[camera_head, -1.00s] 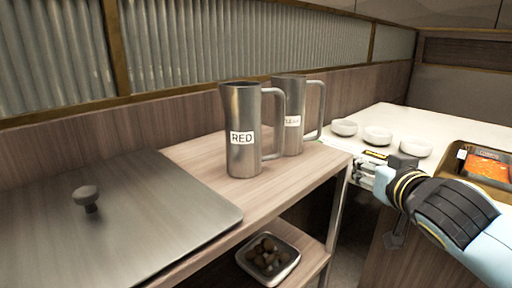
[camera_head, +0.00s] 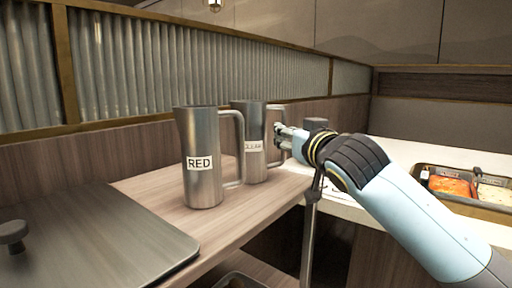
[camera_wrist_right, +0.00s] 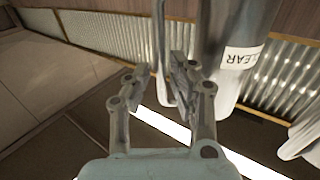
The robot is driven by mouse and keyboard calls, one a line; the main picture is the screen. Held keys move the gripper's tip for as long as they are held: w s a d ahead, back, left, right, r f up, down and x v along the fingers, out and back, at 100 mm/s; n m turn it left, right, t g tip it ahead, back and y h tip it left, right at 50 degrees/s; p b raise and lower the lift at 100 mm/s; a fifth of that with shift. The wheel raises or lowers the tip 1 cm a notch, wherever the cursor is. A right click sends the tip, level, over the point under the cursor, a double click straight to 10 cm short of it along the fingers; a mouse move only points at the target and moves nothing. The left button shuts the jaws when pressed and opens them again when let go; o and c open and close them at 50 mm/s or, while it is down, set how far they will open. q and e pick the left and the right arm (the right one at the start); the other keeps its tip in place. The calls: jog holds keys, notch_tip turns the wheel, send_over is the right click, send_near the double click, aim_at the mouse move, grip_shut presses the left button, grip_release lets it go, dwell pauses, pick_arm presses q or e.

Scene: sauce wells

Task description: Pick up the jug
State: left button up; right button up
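Two tall metal jugs stand upright on the wooden shelf. The nearer jug labelled RED (camera_head: 203,172) has its handle on the right. The jug labelled CLEAR (camera_head: 251,165) stands behind and to its right; it also shows in the right wrist view (camera_wrist_right: 236,30), with its label upside down. My right gripper (camera_head: 281,138) is at the handle side of the CLEAR jug. In the right wrist view, its fingers (camera_wrist_right: 161,72) are apart, with the jug's handle (camera_wrist_right: 159,35) ahead and roughly between them. Whether they touch it cannot be told. My left gripper is out of view.
A metal lid with a knob (camera_head: 95,240) covers the left of the counter. A wood and corrugated partition (camera_head: 200,65) runs behind the jugs. A tray of sauces (camera_head: 452,188) sits on the white counter at right. A dark bowl (camera_head: 238,281) is on the lower shelf.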

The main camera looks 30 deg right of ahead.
jog(key=shift+w+d, duration=0.2)
jog(key=shift+w, duration=1.05)
grip_shut()
